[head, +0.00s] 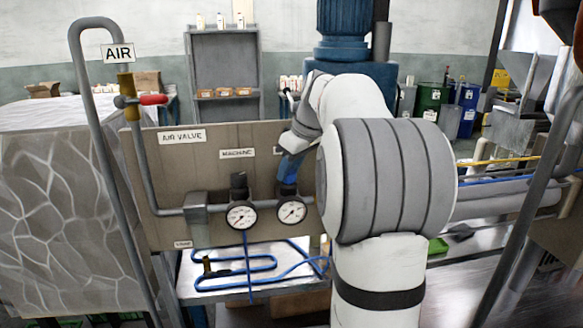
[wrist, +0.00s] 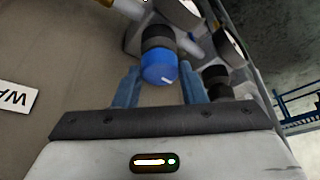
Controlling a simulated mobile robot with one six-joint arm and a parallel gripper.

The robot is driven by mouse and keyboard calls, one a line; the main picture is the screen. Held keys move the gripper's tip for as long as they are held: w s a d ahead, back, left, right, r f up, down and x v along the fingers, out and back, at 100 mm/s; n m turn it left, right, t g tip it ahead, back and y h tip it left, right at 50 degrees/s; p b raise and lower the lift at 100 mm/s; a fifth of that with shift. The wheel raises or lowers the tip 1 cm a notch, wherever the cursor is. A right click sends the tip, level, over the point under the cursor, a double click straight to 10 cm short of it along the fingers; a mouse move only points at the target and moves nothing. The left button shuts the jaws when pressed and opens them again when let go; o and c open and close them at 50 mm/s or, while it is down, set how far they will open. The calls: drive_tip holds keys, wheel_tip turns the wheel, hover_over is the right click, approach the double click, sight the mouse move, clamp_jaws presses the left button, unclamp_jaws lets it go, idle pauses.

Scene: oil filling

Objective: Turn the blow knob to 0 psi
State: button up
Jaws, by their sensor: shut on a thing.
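A blue-capped knob (wrist: 159,68) with a dark collar sits between the two blue fingers of my gripper (wrist: 158,76) in the wrist view. A small white mark shows on its cap. My gripper is shut on this knob. In the head view my gripper (head: 288,172) is at the panel, just above the right gauge (head: 291,212), and my arm hides part of that area. A black knob (head: 239,186) stands above the left gauge (head: 242,216), under the MACHINE label (head: 238,153). The label above the right gauge is partly hidden. The dial readings are too small to tell.
The brown panel (head: 165,225) carries an AIR VALVE label (head: 182,136). A grey pipe with a red-handled valve (head: 152,100) rises at left. Blue hoses (head: 235,262) lie on a tray below. Large pipes (head: 505,200) run to the right.

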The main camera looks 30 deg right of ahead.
drive_tip(key=shift+d+n+g+y, duration=0.1)
drive_tip(key=shift+n+g+y, duration=0.35)
drive_tip(key=shift+n, duration=1.15)
drive_tip(key=o, duration=1)
drive_tip(key=v, duration=0.7)
drive_tip(key=shift+r, duration=0.4)
drive_tip(key=shift+d, duration=0.15)
